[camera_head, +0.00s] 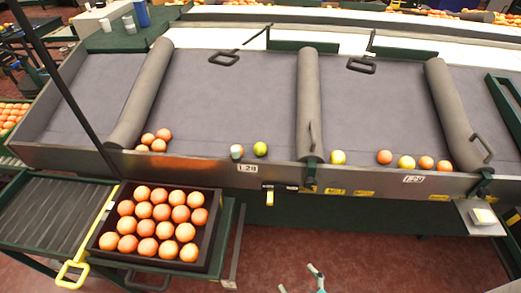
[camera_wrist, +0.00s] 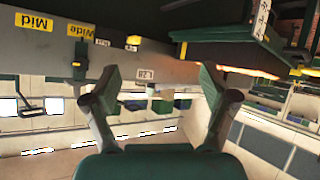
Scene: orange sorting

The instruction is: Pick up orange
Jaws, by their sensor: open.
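Several oranges (camera_head: 164,134) lie in the lower left corner of the left sorting bay. Another orange (camera_head: 384,157) lies in the right bay, with more oranges (camera_head: 426,163) and a yellowish fruit (camera_head: 406,162) beside it. A dark crate (camera_head: 215,228) holds rows of oranges. My gripper (camera_head: 298,278) shows only its tips at the bottom edge of the head view, away from the fruit. In the wrist view my gripper (camera_wrist: 158,80) has its fingers wide apart with nothing between them.
Padded dividers (camera_head: 308,100) separate the grey sloping bays. A front rail with labels (camera_head: 247,168) edges them. A roller conveyor (camera_head: 50,215) lies left of the crate. The red floor (camera_head: 380,250) is clear in front.

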